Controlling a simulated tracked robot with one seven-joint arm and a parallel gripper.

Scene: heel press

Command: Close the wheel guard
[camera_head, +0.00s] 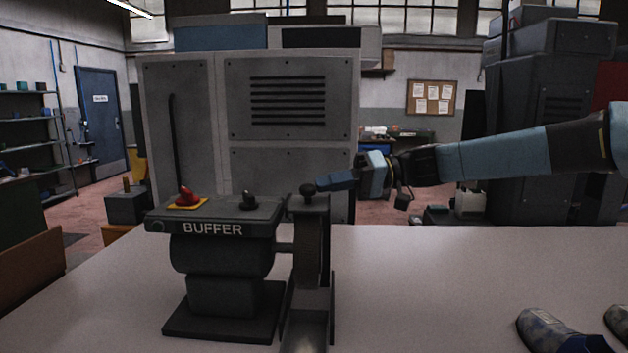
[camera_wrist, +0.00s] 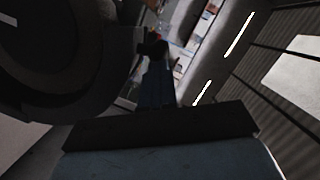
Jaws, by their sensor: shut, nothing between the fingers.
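The dark grey machine labelled BUFFER (camera_head: 213,228) stands on the table, with its wheel unit on its right side. The dark wheel guard (camera_head: 310,206) sits at the top of that unit, with a round black knob (camera_head: 307,189) on it. How far the guard is open is hard to tell. My gripper (camera_head: 322,185) is shut and empty, its blue fingertips close to the right of the knob; contact cannot be told. In the wrist view the fingers (camera_wrist: 155,82) point towards a small dark knob, beside a large dark rounded part (camera_wrist: 60,60).
A red button on a yellow plate (camera_head: 186,198) and a small black switch (camera_head: 248,201) are on top of the machine. Patterned shoes (camera_head: 545,330) lie at the table's front right. The table (camera_head: 430,275) between is clear. A large grey cabinet (camera_head: 250,110) stands behind.

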